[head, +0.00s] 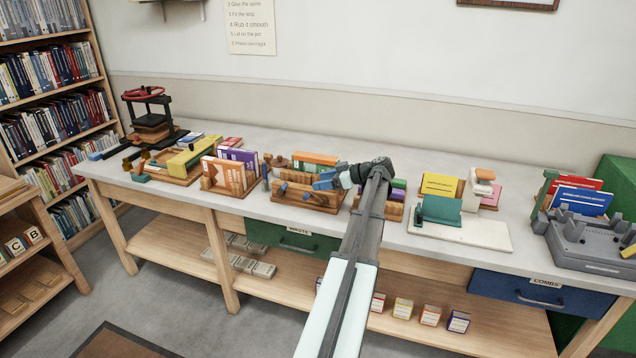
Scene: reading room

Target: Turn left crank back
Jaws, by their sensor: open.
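A low wooden holder (318,200) stands near the front edge of the bench, left of the middle. A small dark blue handle (282,189) shows at the left of its front; it may be the left crank, but it is too small to tell which way it is turned. My gripper (322,182) is over the right part of this holder, pointing left, a little right of that handle. It is open, and I see nothing held in it. My dark wrist and forearm hide part of the bench behind and to the right.
Wooden stations with books (229,176) stand to the left, beyond them a press with a red wheel (144,93). A white board (463,232) with a green block is at right, then a grey machine (590,243). Bare bench top (520,170) lies behind them.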

